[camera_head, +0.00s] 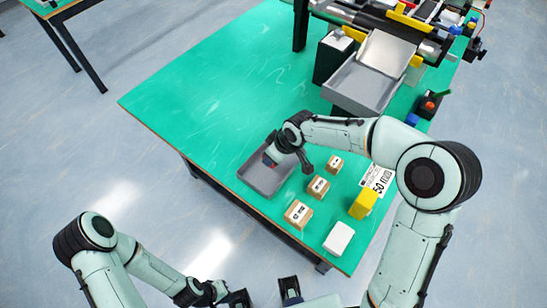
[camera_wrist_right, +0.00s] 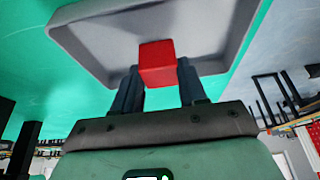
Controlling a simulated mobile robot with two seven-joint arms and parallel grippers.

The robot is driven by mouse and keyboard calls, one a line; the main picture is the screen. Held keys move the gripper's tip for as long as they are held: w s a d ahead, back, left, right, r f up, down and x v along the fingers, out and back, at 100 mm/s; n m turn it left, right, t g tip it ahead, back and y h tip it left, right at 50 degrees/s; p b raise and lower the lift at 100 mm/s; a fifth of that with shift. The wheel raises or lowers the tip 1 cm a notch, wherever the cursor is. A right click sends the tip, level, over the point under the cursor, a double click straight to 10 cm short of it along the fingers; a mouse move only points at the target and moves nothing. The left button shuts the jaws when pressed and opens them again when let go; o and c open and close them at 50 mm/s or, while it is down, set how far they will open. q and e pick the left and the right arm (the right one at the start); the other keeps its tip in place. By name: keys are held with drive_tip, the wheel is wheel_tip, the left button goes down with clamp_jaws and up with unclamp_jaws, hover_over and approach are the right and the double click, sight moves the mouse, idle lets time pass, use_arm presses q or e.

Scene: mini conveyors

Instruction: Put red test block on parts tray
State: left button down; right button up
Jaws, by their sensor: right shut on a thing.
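The red test block (camera_wrist_right: 157,62) is held between the fingertips of my right gripper (camera_wrist_right: 159,76). The grey parts tray (camera_head: 264,181) lies on the green table below the right gripper. In the right wrist view the tray (camera_wrist_right: 95,32) fills the space behind the block. I cannot tell whether the block touches the tray floor. My left gripper (camera_head: 263,294) is at the bottom edge, away from the table, with its fingers apart and empty.
Several small labelled boxes (camera_head: 298,214) stand in a row right of the tray. A white block (camera_head: 339,238), a yellow block (camera_head: 363,203) and a printed label card (camera_head: 377,181) lie nearby. A grey bin (camera_head: 358,88) and conveyor stand at the back. The table's left side is clear.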

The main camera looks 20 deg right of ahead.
wheel_tip(320, 180, down, 2)
drive_tip(key=shift+f, duration=0.2)
drive_tip(key=o, duration=1.1)
drive_tip(key=shift+c, duration=0.2)
drive_tip(key=shift+r, duration=0.15)
